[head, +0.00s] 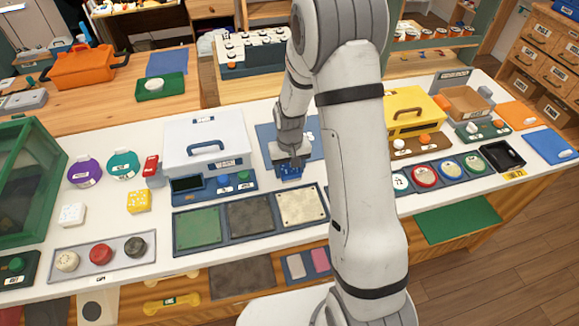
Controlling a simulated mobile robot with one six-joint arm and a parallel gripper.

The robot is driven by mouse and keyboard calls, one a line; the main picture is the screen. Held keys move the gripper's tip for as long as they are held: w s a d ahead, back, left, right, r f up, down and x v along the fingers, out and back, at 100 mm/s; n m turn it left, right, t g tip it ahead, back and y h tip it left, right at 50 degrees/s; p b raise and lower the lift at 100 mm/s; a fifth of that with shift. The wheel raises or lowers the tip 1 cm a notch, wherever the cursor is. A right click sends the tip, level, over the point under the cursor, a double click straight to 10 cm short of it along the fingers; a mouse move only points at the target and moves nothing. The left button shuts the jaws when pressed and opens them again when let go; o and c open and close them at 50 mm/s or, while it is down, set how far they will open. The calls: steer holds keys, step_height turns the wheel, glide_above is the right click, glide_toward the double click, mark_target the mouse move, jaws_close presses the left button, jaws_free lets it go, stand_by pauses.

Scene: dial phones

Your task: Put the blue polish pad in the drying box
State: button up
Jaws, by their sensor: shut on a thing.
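My gripper (290,160) is above the white counter, just right of a white box with a blue handle (208,145). It points down and is shut on a small blue piece (289,172), which looks like the blue polish pad; the jaws partly hide it. A dark blue mat (312,138) lies behind and around the gripper. I cannot tell from the small labels which container is the drying box. The white box has its lid down. A green-framed clear case (45,130) stands at the far left, and a yellow box (416,110) stands right of my arm.
Green, dark and cream panels (250,215) lie in front of the gripper. A grey tray of knobs (98,255) is at front left. A blue-buttoned panel (215,184) fronts the white box. My arm hides the counter's middle right. An open brown box (465,101) is farther right.

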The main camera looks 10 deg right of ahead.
steer(key=shift+r, duration=0.1)
steer(key=o, duration=1)
